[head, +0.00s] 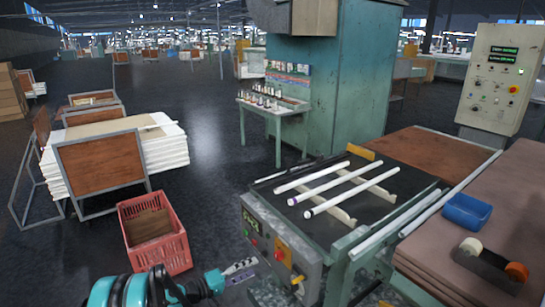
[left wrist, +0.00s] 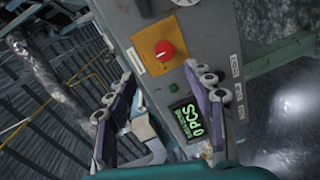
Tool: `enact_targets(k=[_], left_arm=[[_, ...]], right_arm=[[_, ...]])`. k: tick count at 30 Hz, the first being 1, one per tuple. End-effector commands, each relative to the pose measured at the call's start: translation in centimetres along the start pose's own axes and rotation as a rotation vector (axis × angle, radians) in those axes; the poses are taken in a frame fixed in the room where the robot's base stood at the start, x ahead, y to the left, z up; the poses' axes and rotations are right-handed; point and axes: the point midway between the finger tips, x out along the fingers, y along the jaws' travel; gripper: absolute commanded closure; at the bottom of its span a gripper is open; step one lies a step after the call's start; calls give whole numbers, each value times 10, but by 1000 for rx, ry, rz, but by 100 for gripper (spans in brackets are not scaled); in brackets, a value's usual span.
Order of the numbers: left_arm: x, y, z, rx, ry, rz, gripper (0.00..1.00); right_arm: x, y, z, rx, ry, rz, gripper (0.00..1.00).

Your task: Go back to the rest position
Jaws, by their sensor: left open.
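My left gripper (head: 241,271) is low in the head view, at the front left of the green machine (head: 345,262). Its jaws are apart and empty. Three white tubes lie side by side on pale supports on the dark machine top; the middle one (head: 325,186) is clear of my gripper. My right gripper is not in view.
A red crate (head: 154,243) stands on the floor just behind my left arm. Another long tube (head: 452,192) lies along the right side, near a blue bin (head: 467,211) and a tape dispenser (head: 490,260). Dark floor is free beyond the crate.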

Motion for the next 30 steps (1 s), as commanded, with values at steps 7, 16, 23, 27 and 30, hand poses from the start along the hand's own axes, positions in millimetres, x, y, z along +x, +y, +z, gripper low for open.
enact_targets(k=[7,16,23,27,30], left_arm=[[-17,60,28,110,-46,-280,47],[-81,105,85,280,-77,-605,47],[-153,118,134,439,-89,-839,47],[-199,118,162,545,-90,-970,47],[-227,115,176,614,-88,-1046,47]], right_arm=[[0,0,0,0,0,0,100],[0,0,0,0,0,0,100],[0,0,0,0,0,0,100],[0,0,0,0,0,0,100],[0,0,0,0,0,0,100]])
